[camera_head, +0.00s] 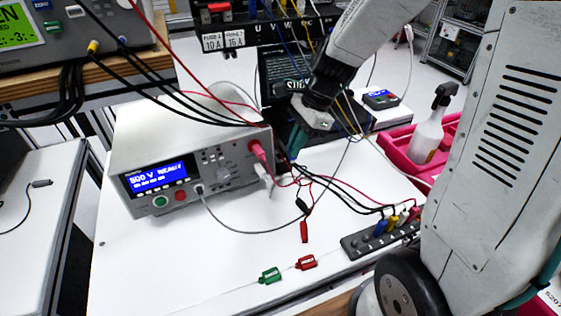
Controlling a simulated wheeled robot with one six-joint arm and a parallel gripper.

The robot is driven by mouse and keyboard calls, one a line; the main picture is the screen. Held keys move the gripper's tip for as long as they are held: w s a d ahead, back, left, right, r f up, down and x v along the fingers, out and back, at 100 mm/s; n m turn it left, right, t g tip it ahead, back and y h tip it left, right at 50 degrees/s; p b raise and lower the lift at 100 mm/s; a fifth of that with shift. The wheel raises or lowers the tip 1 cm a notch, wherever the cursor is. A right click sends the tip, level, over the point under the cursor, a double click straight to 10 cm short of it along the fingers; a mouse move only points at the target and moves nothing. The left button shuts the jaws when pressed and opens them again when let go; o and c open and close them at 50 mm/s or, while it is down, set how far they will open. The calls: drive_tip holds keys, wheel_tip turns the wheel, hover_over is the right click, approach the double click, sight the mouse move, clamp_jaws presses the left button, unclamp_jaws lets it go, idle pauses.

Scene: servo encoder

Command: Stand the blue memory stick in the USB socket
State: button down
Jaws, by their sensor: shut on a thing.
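My gripper (296,143) hangs from the arm in the upper middle, pointing down, just right of the white bench instrument (226,177). It is shut on a small blue piece (294,151), which I take to be the blue memory stick; the fingers hide most of it. It is above the white tabletop (130,265), apart from the instrument's front panel. I cannot make out for certain which opening is the USB socket.
Red and black leads cross the table below my gripper to a grey strip (352,247) with coloured plugs. Red (306,262) and green (270,275) tags lie at the front. A pink crate (398,150) with a spray bottle (430,135) stands right. The front-left tabletop is clear.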

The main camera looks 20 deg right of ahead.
drive_tip(key=shift+w+f, duration=0.45)
drive_tip(key=shift+w, duration=0.75)
drive_tip(key=shift+w+f, duration=0.5)
drive_tip(key=shift+w, duration=0.7)
drive_tip(key=shift+w+f, duration=0.45)
drive_tip(key=shift+w, duration=0.75)
drive_tip(key=shift+f, duration=0.35)
drive_tip(key=shift+f, duration=0.7)
drive_tip(key=c, duration=1.5)
unclamp_jaws()
drive_tip(key=shift+o, duration=0.2)
